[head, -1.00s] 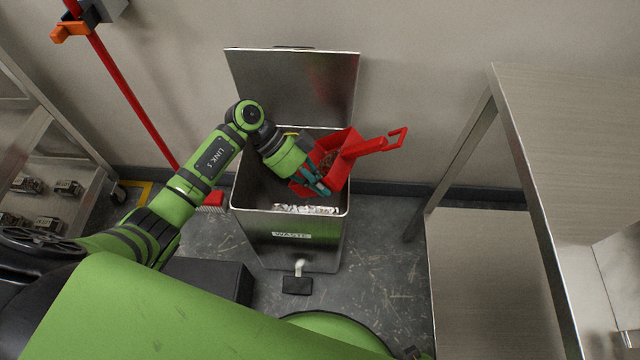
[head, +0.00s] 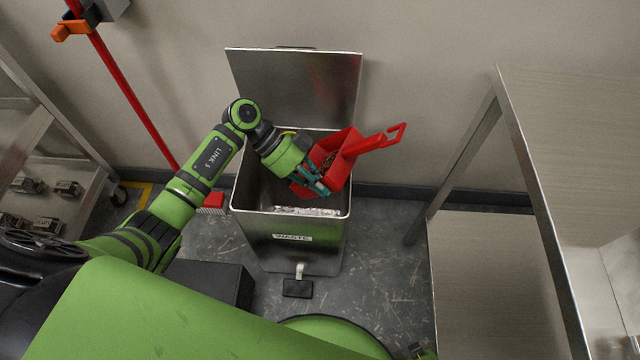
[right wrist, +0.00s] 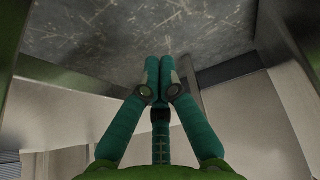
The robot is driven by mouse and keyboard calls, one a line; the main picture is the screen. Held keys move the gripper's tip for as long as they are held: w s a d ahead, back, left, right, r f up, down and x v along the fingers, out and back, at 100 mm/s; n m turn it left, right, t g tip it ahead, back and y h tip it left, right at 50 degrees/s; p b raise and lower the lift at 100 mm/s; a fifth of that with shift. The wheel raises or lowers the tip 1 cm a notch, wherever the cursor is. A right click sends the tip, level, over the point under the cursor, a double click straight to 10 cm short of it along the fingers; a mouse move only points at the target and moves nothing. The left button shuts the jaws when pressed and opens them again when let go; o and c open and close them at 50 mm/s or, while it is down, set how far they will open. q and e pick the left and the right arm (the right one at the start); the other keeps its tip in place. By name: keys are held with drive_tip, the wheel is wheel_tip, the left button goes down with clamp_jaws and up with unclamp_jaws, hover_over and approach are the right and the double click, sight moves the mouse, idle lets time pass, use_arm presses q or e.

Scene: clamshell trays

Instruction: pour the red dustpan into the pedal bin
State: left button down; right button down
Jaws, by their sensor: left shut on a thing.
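The pedal bin (head: 290,240), a metal box marked WASTE, stands against the wall with its lid (head: 295,85) up. Some crumpled light material (head: 305,211) shows inside near the front rim. The red dustpan (head: 338,176) is over the bin's right part, its handle pointing right and up, past the rim. Brownish bits (head: 328,160) show in its pan. My left gripper (head: 318,186) is shut on the dustpan's near left edge; the exact contact is partly hidden. My right gripper (right wrist: 164,68) shows in the right wrist view with its fingertips together, nothing visible between them.
A steel table with a lower shelf (head: 480,270) stands to the right of the bin. A wheeled rack (head: 60,170) is at the left. A red pole (head: 135,100) leans by the wall, with a red brush head (head: 213,200) beside the bin. The bin's black pedal (head: 297,288) is at its front.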

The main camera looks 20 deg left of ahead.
use_arm(q)
drive_tip(key=shift+a+r+b, duration=0.1)
drive_tip(key=shift+r+b, duration=0.05)
drive_tip(key=shift+b, duration=0.15)
use_arm(e)
drive_tip(key=shift+w+a+r+t, duration=0.1)
drive_tip(key=shift+w+t, duration=0.2)
drive_tip(key=shift+w, duration=0.85)
use_arm(q)
drive_tip(key=shift+w+a+r+h+b, duration=0.1)
drive_tip(key=shift+a+r+h+b, duration=0.2)
drive_tip(key=shift+h+b, duration=0.6)
use_arm(e)
drive_tip(key=shift+w+a+f, duration=0.2)
drive_tip(key=shift+a+f, duration=0.05)
drive_tip(key=shift+f, duration=0.1)
use_arm(q)
drive_tip(key=shift+w+a+r+g+h+b, duration=0.1)
drive_tip(key=shift+a+r+h+b, duration=0.25)
drive_tip(key=shift+a+h+b, duration=0.25)
drive_tip(key=shift+a+r+g+h+b, duration=0.1)
drive_tip(key=shift+a+r+h+b, duration=0.2)
drive_tip(key=shift+a+h+b, duration=0.25)
drive_tip(key=shift+w+a+r+g+h+b, duration=0.1)
drive_tip(key=shift+a+r+h+b, duration=0.25)
drive_tip(key=shift+a+h+b, duration=0.25)
use_arm(e)
drive_tip(key=shift+s+a+r+g, duration=0.3)
drive_tip(key=shift+s+a+g, duration=0.15)
drive_tip(key=shift+g, duration=0.55)
